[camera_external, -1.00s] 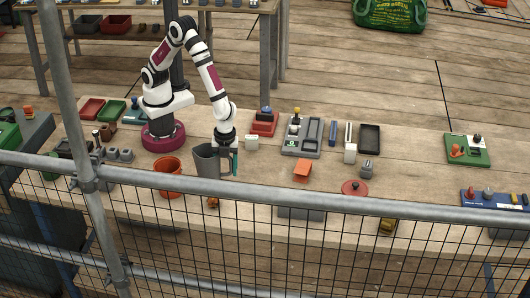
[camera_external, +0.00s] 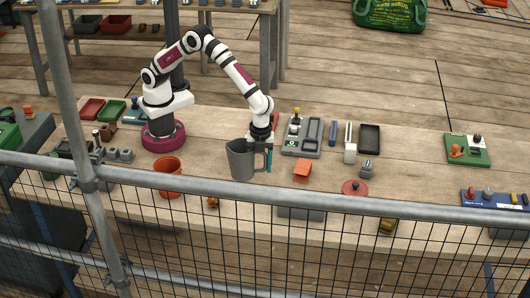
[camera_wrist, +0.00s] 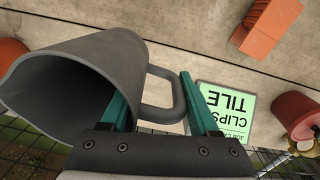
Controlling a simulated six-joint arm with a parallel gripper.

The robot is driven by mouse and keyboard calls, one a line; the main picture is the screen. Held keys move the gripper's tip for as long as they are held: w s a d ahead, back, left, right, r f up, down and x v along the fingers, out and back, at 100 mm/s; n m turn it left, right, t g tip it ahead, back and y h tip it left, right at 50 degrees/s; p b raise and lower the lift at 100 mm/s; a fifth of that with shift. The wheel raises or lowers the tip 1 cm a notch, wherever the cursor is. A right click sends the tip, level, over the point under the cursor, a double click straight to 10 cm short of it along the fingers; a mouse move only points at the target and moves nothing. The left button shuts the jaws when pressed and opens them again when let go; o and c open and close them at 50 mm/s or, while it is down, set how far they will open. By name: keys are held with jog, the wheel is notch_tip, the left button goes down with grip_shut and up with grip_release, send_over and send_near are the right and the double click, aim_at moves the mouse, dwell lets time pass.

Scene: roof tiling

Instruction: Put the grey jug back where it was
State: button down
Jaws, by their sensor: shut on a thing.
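The grey jug (camera_external: 241,160) hangs upright or nearly so from my gripper (camera_external: 268,158) in the external view, to the right of the orange pot. My gripper is shut on the jug's handle side. In the wrist view the jug (camera_wrist: 90,75) fills the left, its open mouth facing lower left. Its handle (camera_wrist: 165,95) runs between the green fingers of my gripper (camera_wrist: 155,95). I cannot tell exactly how far its base is above the table.
An orange pot (camera_external: 168,178) stands left of the jug. A green label (camera_wrist: 226,108) lies below in the wrist view. A railing (camera_external: 300,202) with mesh crosses the front.

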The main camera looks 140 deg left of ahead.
jog(key=shift+w+a+f, duration=0.1)
jog(key=shift+a+f, duration=0.15)
jog(key=shift+f, duration=0.9)
jog(key=shift+a+f, duration=0.25)
jog(key=shift+f, duration=0.9)
jog(key=shift+f, duration=0.1)
jog(key=shift+c, duration=0.6)
grip_release()
